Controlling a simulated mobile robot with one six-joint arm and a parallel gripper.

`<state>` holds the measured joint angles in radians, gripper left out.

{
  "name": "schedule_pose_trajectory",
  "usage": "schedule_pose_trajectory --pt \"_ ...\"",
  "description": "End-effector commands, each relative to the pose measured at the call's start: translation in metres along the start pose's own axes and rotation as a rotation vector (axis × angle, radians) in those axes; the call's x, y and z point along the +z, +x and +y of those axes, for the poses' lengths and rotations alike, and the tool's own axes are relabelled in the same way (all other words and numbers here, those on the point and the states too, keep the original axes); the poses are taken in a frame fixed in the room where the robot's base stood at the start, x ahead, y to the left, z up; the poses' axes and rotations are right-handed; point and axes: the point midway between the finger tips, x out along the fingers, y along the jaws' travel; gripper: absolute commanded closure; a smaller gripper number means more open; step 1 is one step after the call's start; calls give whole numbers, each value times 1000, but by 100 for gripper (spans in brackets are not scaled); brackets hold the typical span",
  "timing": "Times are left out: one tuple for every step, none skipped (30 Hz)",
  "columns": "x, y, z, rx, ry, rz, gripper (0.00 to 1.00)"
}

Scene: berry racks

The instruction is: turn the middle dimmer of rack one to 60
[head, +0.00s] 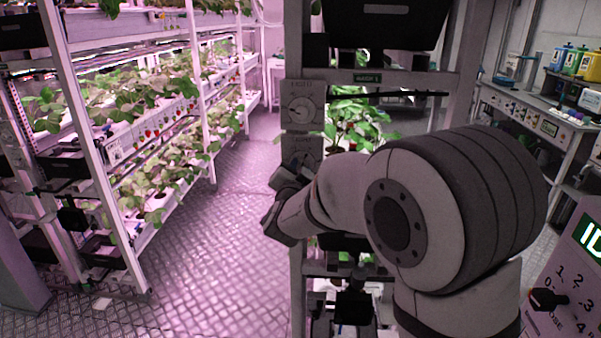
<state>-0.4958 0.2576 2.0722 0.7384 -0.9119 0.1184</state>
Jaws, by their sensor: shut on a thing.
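On the post of the rack in front of me, one dimmer (301,106) with a round knob and a dial plate is in full view. A second dimmer (304,145) sits just below it, its upper dial showing. My gripper (297,172) is at this second dimmer, its fingers shut on the knob, which they mostly hide. The dial reading is too small and covered to tell. My arm reaches in from the right and hides the post below, so whether a further dimmer is there cannot be seen.
Leafy plants (350,122) grow in the rack behind my arm. A long berry rack (118,148) stands on the left, with clear metal floor (215,235) between. A bench (540,118) with containers is at the right, and a panel with a black knob (546,299) at the lower right.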

Motion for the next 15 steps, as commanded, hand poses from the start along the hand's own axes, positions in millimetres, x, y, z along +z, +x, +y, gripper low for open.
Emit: schedule_pose_trajectory --pt "0 0 0 1 0 -1 71" --pt "0 0 0 1 0 -1 68" --pt "0 0 0 1 0 -1 65" --pt "0 0 0 1 0 -1 63" --pt "0 0 0 1 0 -2 60" --pt "0 0 0 0 0 -2 57" --pt "0 0 0 0 0 -2 55" --pt "0 0 0 0 0 -2 52" --pt "0 0 0 0 0 -2 52" --pt "0 0 0 0 0 -1 52" --pt "0 0 0 0 0 -2 52" --pt "0 0 0 0 0 -2 52" --pt "1 0 0 0 0 -2 52" --pt "1 0 0 0 0 -2 52" --pt "1 -1 0 -1 0 -2 52"
